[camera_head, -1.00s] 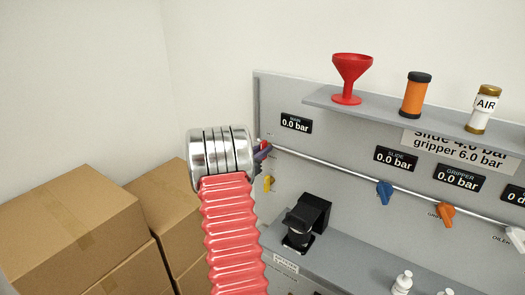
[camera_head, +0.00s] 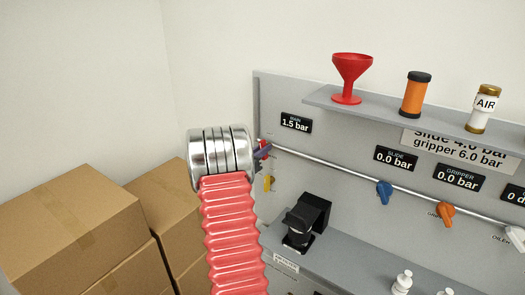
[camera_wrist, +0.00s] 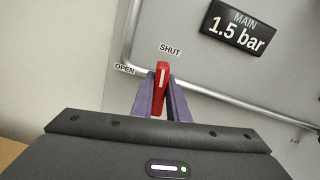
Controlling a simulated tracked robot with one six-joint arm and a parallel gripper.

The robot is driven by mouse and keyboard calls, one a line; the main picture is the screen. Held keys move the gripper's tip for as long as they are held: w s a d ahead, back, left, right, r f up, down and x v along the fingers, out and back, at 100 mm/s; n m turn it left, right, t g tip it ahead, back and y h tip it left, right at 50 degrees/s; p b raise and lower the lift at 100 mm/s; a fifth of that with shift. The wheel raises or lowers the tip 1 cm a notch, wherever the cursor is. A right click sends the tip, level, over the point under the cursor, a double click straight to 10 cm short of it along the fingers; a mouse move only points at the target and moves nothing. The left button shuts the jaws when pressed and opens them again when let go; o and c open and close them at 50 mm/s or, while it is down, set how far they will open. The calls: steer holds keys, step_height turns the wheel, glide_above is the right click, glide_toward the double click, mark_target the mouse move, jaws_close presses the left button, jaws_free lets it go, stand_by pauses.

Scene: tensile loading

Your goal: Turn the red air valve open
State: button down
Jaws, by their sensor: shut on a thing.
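The red air valve handle (camera_wrist: 160,88) is between the purple fingers of my gripper (camera_wrist: 160,97) in the wrist view. My gripper is shut on it. The handle's white stripe stands close to upright in that view. The label SHUT (camera_wrist: 170,49) is just above the handle, and the label OPEN (camera_wrist: 125,69) is to its left. The MAIN display (camera_wrist: 238,28) reads 1.5 bar. In the head view my arm hides most of the valve; only a bit of red and purple (camera_head: 263,150) shows at the panel's left edge.
A pipe (camera_head: 340,180) runs along the grey panel, with a blue valve (camera_head: 384,193) and an orange valve (camera_head: 446,214) on it. The SLIDE display (camera_head: 396,158) and GRIPPER display (camera_head: 459,178) read 0.0 bar. Cardboard boxes (camera_head: 70,215) stand at left.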

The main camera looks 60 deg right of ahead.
steer(key=n, duration=0.4)
steer(key=shift+w, duration=0.25)
steer(key=n, duration=0.4)
steer(key=shift+w, duration=0.15)
steer(key=n, duration=0.4)
steer(key=shift+w+f+n, duration=0.1)
steer(key=shift+f+n, duration=0.1)
steer(key=shift+n, duration=0.1)
steer(key=shift+f+n, duration=0.15)
steer(key=shift+n, duration=1.55)
steer(key=shift+f, duration=0.1)
steer(key=c, duration=1.7)
jaws_free()
steer(key=a, duration=0.4)
steer(key=w+a, duration=0.1)
steer(key=a, duration=0.4)
steer(key=w+a, duration=0.1)
steer(key=a, duration=0.3)
steer(key=shift+a, duration=0.3)
